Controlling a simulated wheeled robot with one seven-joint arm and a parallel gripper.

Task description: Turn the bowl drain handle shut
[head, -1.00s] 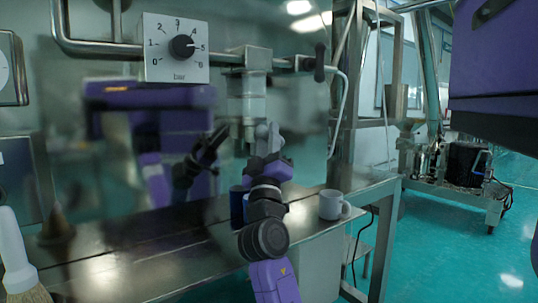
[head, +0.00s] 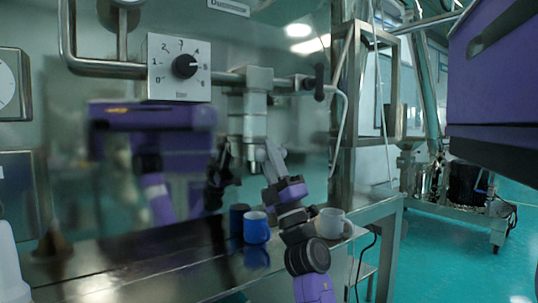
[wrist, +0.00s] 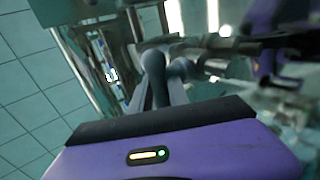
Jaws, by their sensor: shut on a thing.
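The clear bowl (head: 248,126) hangs under the grey regulator block on the wall pipe, with a small drain fitting (head: 254,164) at its bottom. My gripper (head: 268,151) reaches up from the lower right, its fingers close beside the bowl's lower end. In the wrist view my two grey fingers (wrist: 166,74) are close together.
A dial with numbers (head: 179,67) sits left of the bowl. A blue mug (head: 256,228) and a white mug (head: 333,223) stand on the steel bench (head: 130,262) below, close to my arm.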

